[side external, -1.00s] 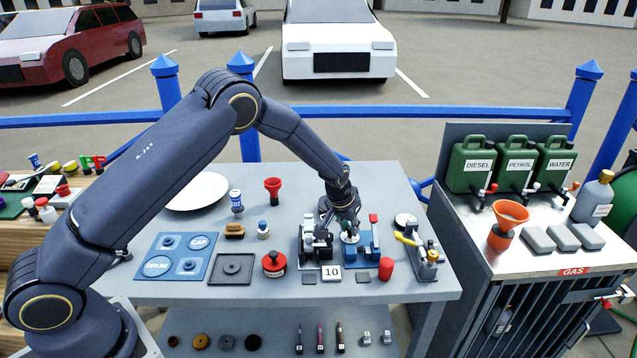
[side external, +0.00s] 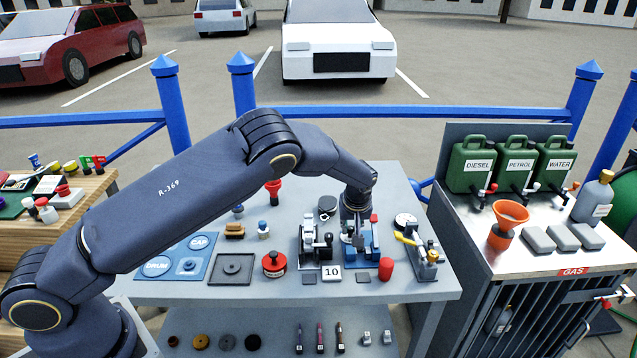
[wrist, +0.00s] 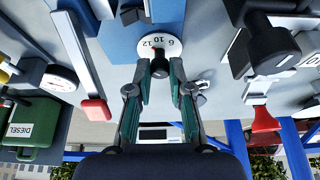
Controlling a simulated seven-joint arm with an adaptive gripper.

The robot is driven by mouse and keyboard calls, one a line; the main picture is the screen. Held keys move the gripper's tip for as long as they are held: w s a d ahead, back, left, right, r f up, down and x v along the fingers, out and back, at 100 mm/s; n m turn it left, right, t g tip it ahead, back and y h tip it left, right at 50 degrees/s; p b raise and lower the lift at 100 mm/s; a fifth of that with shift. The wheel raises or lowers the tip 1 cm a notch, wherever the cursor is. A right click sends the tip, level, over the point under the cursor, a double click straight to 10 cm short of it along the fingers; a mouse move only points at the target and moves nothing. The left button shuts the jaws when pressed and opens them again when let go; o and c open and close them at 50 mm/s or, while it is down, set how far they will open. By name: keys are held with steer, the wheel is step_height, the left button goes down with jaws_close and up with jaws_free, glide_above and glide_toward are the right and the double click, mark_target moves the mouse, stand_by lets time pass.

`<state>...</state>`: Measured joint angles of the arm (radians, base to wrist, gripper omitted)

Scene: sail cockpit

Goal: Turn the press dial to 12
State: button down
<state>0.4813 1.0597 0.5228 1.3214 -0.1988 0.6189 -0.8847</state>
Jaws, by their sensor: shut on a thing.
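The white press dial (wrist: 152,40), with numerals 6, 10 and 12 readable along one side, shows in the wrist view. Its dark knob (wrist: 160,67) stands between my gripper's green-padded fingertips. My gripper (wrist: 160,70) is shut on this knob. In the side external view my gripper (side external: 357,240) points down at the blue press (side external: 366,260) and mostly hides the dial.
A black press (side external: 314,245) stands close on the left. A white card reading 10 (side external: 331,273) lies in front. A red lever (side external: 374,218) rises close beside my gripper. A round gauge (side external: 405,221) and a red cylinder (side external: 386,269) are to the right.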

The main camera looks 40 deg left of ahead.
stand_by(0.4)
steer(key=c, duration=1.1)
jaws_free()
steer(key=shift+o, duration=0.2)
steer(key=v, duration=1.2)
